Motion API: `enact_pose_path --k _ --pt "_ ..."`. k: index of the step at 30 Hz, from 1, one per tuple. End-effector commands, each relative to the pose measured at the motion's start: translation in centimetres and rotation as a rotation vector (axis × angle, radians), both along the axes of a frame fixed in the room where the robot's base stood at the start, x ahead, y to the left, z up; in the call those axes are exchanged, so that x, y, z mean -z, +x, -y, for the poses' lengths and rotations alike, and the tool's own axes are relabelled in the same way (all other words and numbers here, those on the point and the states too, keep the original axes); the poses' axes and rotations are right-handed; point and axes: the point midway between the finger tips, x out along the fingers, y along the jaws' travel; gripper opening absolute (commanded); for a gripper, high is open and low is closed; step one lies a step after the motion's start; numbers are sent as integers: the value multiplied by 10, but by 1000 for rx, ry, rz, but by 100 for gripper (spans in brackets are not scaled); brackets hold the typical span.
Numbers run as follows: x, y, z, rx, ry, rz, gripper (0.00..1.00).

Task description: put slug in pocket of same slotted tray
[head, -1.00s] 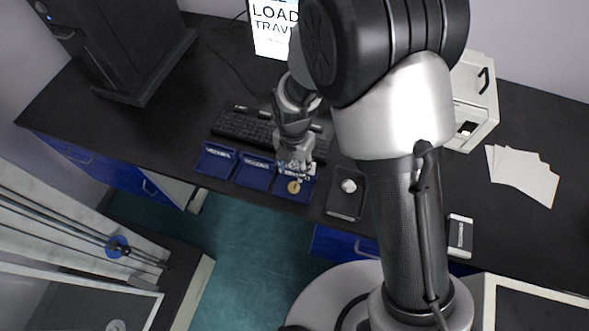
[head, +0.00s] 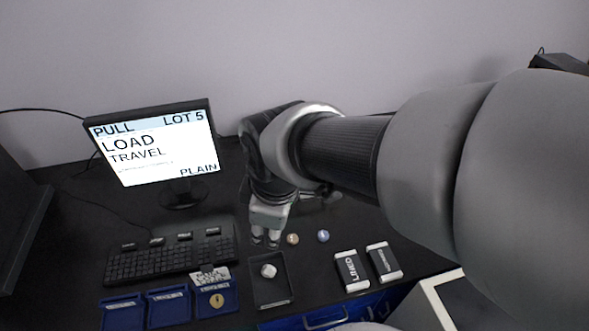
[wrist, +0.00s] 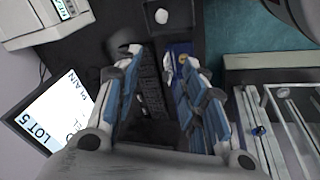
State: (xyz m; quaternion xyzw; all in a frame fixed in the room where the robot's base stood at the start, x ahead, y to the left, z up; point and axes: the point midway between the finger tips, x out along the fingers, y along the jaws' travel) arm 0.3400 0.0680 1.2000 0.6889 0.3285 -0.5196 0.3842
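Three blue trays stand at the front left of the bench in the head view: a left one (head: 122,318), a middle one (head: 168,312) and a right one (head: 232,303). A gold disc (head: 217,300) lies in the right tray and also shows in the wrist view (wrist: 183,58). A brownish round piece (head: 292,239) and a bluish one (head: 323,236) sit on the bench behind. Which piece is the slug is unclear. My gripper (head: 266,240) is left of the brownish piece, fingers down. In the wrist view its fingers (wrist: 158,62) are apart with nothing seen held.
A black tray (head: 287,294) with a white lump (head: 268,271) stands right of the blue trays. The keyboard (head: 165,262) and monitor (head: 155,145) are behind them. Two labelled boxes, a left (head: 351,272) and a right (head: 384,262), stand at the right front.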

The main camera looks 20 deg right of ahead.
Motion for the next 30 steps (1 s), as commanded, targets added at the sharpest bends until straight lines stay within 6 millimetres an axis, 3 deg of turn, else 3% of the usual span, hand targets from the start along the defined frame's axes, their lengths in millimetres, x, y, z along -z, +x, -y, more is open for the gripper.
enact_pose_path --k 1,6,12,23,30 --pt "-15 -15 15 155 39 29 38" --pt "-39 -63 50 643 171 80 38" --pt "-45 -95 67 963 273 113 38" --pt "-45 -100 69 1024 294 117 38" --pt "-19 -100 69 1022 293 117 38"
